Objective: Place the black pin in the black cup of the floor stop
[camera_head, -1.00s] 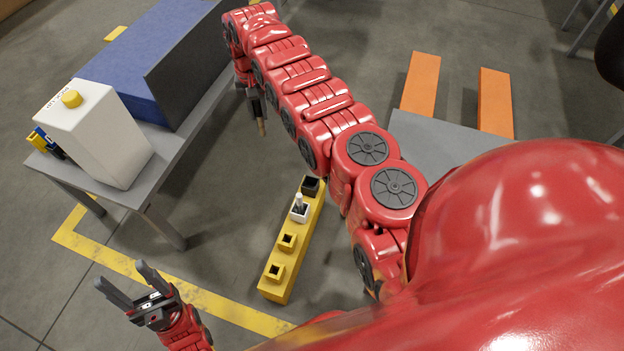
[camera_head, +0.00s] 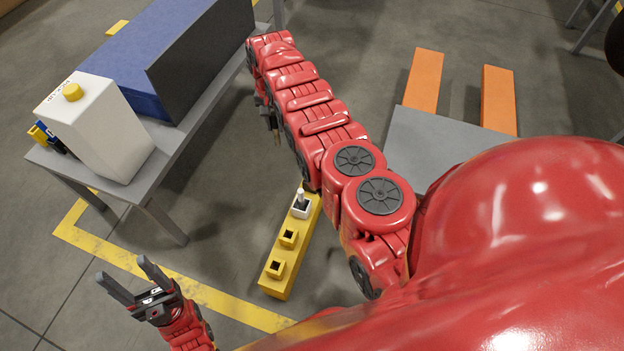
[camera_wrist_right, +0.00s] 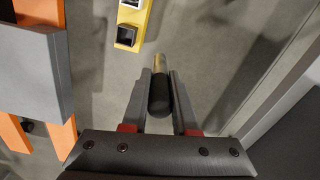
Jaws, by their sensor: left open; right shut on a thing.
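My right gripper (camera_wrist_right: 160,76) is shut on the black pin (camera_wrist_right: 160,96), whose brass-coloured end points away from the wrist. The pin's tip also shows below the gripper in the head view (camera_head: 277,136). The floor stop (camera_head: 276,288) is a yellow bar on the floor with square cups. Its black cup (camera_wrist_right: 127,36) shows at the bar's end in the wrist view, apart from the pin and to its left. My right arm hides that cup in the head view. The white cup (camera_head: 300,208) holds a light pin. My left gripper (camera_head: 122,270) is open and empty at lower left.
A grey table (camera_head: 161,160) at left carries a white box with a yellow button (camera_head: 100,125) and a blue block with a dark panel (camera_head: 165,60). A grey platform with orange forks (camera_head: 435,145) stands right of my arm. Floor around the bar is clear.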

